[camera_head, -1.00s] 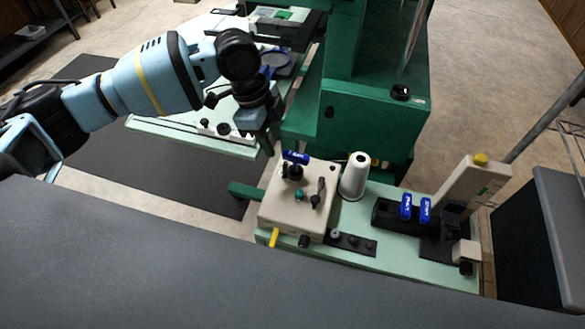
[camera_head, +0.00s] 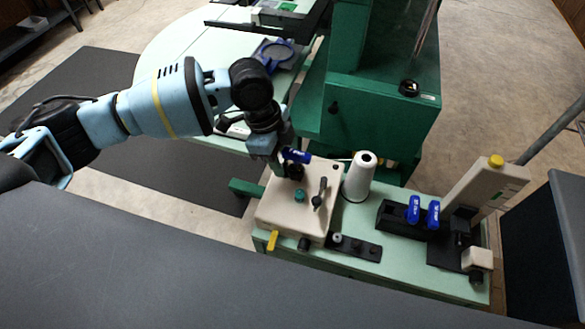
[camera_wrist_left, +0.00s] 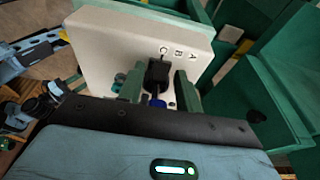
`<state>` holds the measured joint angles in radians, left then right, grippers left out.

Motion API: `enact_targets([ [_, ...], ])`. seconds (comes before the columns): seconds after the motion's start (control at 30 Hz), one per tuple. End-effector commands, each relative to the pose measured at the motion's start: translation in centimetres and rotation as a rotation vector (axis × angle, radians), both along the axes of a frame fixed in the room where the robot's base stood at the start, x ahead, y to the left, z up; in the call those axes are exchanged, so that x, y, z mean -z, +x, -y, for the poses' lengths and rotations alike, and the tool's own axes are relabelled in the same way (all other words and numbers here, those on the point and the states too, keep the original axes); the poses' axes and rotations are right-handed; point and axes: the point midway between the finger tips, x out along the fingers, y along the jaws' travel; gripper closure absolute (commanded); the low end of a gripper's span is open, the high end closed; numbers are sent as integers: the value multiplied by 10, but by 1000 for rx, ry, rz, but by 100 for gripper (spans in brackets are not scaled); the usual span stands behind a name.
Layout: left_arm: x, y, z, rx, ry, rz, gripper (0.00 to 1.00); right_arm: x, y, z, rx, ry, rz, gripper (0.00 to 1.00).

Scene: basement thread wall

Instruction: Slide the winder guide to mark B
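The winder guide is a black block with a blue handle (camera_head: 297,156) on top of the beige winder box (camera_head: 276,208). In the left wrist view the black block (camera_wrist_left: 157,73) stands before a row of marks on the box face. B (camera_wrist_left: 179,53) is the middle mark, A the right one. The block lies nearest the leftmost mark, which I cannot read clearly. My left gripper (camera_head: 281,165) is down at the guide. In the wrist view its green fingers (camera_wrist_left: 160,90) stand open on either side of the block, with a gap at the right finger. My right gripper is out of view.
A white thread cone (camera_head: 359,178) stands right of the box. The box top also carries a black lever (camera_head: 320,193) and a teal knob (camera_head: 299,196). Two blue-tagged parts (camera_head: 422,212) stand farther right. A green machine housing (camera_head: 380,115) rises behind. A grey surface (camera_head: 150,265) fills the foreground.

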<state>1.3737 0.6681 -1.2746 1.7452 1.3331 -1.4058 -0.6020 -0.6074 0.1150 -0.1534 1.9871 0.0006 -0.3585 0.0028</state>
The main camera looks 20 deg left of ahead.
Motion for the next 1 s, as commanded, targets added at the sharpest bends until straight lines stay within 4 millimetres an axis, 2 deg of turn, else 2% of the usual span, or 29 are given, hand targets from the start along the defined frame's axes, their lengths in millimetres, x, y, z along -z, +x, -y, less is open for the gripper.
enact_targets([
  [0.07,0,0,0,0,0,0,67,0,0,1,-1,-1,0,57],
  [0.3,0,0,0,0,0,0,98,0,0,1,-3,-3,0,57],
  [0.33,0,0,0,0,0,0,100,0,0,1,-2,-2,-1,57],
  [1.0,0,13,1,0,0,1,100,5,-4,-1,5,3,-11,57],
])
